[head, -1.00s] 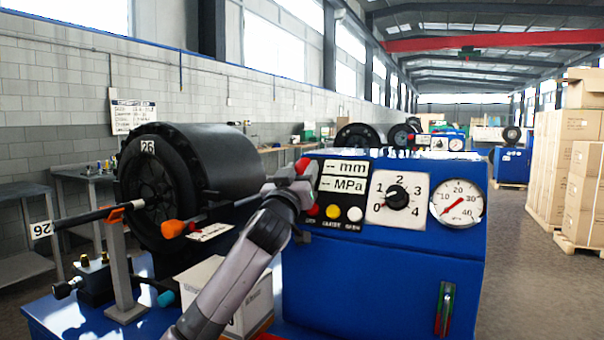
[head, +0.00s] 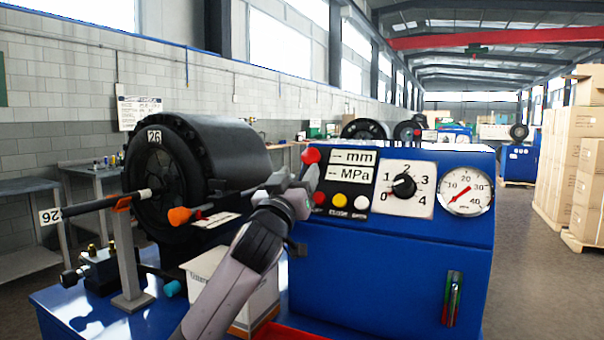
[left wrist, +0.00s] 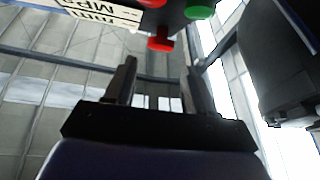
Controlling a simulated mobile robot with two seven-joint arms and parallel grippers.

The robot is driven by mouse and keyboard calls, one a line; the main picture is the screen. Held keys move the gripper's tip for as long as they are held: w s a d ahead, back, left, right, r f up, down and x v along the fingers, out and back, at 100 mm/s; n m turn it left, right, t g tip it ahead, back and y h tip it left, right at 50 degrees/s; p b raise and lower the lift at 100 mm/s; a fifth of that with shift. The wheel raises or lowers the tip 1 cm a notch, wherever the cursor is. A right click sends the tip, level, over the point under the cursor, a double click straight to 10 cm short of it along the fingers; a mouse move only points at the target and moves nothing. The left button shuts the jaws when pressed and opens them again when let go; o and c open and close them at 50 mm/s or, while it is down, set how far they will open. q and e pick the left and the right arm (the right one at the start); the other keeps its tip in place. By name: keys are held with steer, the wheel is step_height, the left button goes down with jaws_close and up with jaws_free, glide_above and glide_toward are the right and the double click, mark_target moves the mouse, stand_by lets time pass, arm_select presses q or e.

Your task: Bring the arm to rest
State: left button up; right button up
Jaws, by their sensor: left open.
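My left arm rises from the bottom middle of the head view. Its gripper (head: 303,178) is beside the left edge of the blue crimper's control panel (head: 352,182), close to a red knob (head: 311,156). In the left wrist view the two dark fingers (left wrist: 160,85) stand apart with nothing between them. A red button (left wrist: 160,43) and a green one (left wrist: 200,11) show beyond the fingertips; I cannot tell the exact gap to them. My right gripper is in neither view.
The blue crimper body (head: 385,270) with dial and gauge fills the middle. Left of my arm are the black crimping head (head: 210,165), a hose (head: 95,206) on a stand (head: 128,260) and a white carton (head: 262,300). Stacked boxes (head: 585,170) stand far right beside open floor.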

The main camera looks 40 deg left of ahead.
arm_select(q)
steer(key=shift+s+d+f, duration=0.1)
steer(key=shift+s+d, duration=0.05)
steer(key=shift+s, duration=0.15)
stand_by(0.4)
